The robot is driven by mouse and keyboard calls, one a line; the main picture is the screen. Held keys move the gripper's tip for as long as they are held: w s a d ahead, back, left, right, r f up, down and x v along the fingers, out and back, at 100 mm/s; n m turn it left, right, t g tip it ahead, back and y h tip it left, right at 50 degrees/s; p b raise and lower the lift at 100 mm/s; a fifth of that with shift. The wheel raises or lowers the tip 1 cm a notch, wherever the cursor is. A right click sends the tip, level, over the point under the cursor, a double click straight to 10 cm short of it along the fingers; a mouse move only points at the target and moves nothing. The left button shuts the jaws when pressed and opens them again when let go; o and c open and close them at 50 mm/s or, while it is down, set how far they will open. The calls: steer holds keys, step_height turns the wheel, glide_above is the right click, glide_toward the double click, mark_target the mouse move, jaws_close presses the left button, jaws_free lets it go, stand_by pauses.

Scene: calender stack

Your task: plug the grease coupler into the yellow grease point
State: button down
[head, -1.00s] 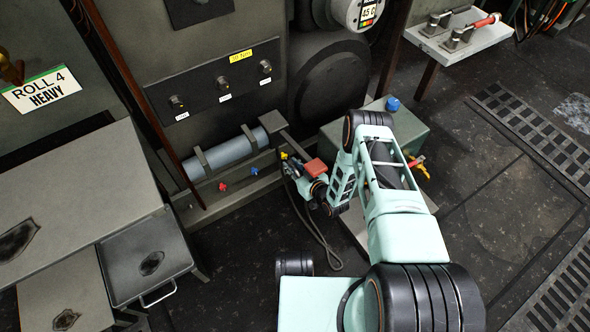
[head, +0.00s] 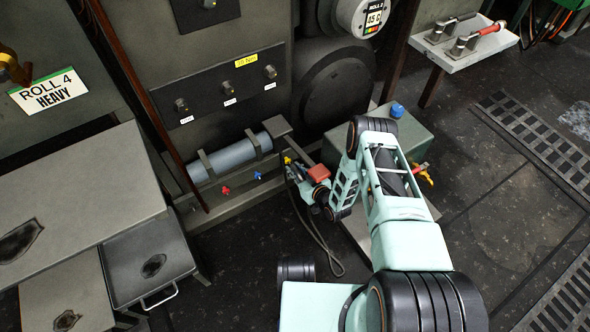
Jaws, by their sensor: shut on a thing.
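The yellow grease point (head: 287,160) is at the right end of a low rail, beside the right end of the grey cylinder. A blue point (head: 258,176) and a red point (head: 226,191) are on the same rail to its left. My gripper (head: 292,174) is low beside the yellow point, shut on the grease coupler. The coupler is small and mostly hidden by the gripper. A dark hose (head: 318,238) hangs from there and loops on the floor. I cannot tell whether the coupler touches the yellow point.
The grey cylinder (head: 229,158) lies above the rail. A grey-green box with a blue knob (head: 397,110) stands right of the gripper, partly behind my arm. A brown rod (head: 145,104) slants down at left. Grey tables (head: 75,190) fill the left. Floor in front is open.

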mark_target(302, 179)
steer(key=shift+w+a+r, duration=0.1)
steer(key=shift+w+a, duration=0.3)
steer(key=shift+w, duration=0.2)
steer(key=shift+w+a, duration=0.35)
steer(key=shift+w, duration=0.25)
stand_by(0.4)
steer(key=c, duration=1.7)
jaws_free()
steer(key=shift+a+r, duration=0.1)
steer(key=o, duration=0.4)
steer(key=shift+w+a, duration=0.1)
steer(key=shift+a, duration=0.05)
steer(key=shift+r, duration=0.1)
steer(key=shift+s+d+p, duration=0.2)
steer(key=shift+s+d, duration=0.05)
steer(key=shift+s, duration=0.2)
steer(key=shift+s+d+p, duration=0.2)
steer(key=shift+s, duration=0.25)
steer(key=shift+s+d+f+p, duration=0.15)
steer(key=shift+s+d+p, duration=0.2)
steer(key=shift+s+d, duration=0.65)
steer(key=shift+s+d+f+p, duration=0.15)
steer(key=shift+s+d+p, duration=0.2)
steer(key=shift+s+d, duration=0.65)
steer(key=shift+s+a, duration=0.2)
steer(key=shift+s, duration=0.05)
steer(key=shift+w+f, duration=0.1)
